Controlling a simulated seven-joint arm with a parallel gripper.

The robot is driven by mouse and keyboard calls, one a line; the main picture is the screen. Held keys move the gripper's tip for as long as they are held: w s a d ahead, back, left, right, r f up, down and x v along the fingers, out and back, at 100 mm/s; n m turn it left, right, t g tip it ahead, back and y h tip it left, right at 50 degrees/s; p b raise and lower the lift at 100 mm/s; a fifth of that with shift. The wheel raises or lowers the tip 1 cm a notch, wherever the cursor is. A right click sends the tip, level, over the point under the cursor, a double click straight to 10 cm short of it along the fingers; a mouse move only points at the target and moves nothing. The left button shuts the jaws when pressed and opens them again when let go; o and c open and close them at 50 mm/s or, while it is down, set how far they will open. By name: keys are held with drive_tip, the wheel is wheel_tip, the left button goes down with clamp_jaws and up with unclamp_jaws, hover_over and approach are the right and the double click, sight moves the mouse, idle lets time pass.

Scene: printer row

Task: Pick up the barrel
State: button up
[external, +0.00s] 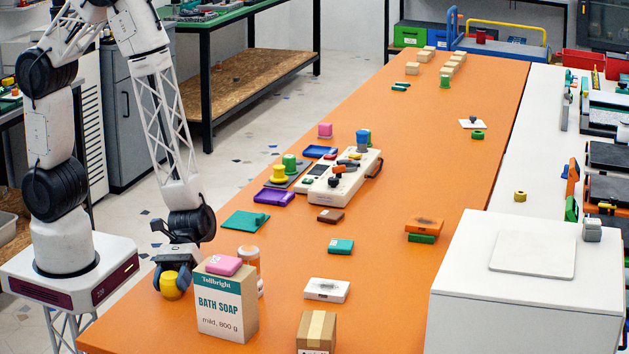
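A small rounded yellow object (170,286), which looks like the barrel, is at the near left of the orange table. My gripper (173,279) points down right over it, with dark fingers around its upper part. I cannot tell whether the fingers are closed on it or only beside it, or whether it touches the table. The bath soap box (226,303) stands just to its right, with a pink block (223,265) on top.
A cardboard box (316,331) and white block (327,290) lie to the right. A green plate (245,222) lies behind my gripper. A large white box (524,290) fills the near right.

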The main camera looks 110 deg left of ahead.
sight(170, 273)
drive_tip(key=shift+r, duration=0.15)
drive_tip(key=shift+r, duration=1.6)
drive_tip(key=s+a, duration=0.2)
drive_tip(key=s, duration=0.3)
drive_tip(key=s+a+r, duration=0.1)
drive_tip(key=s, duration=0.4)
drive_tip(key=s+a, duration=0.2)
drive_tip(key=s, duration=0.3)
drive_tip(key=shift+a+r, duration=0.3)
drive_tip(key=shift+r, duration=0.05)
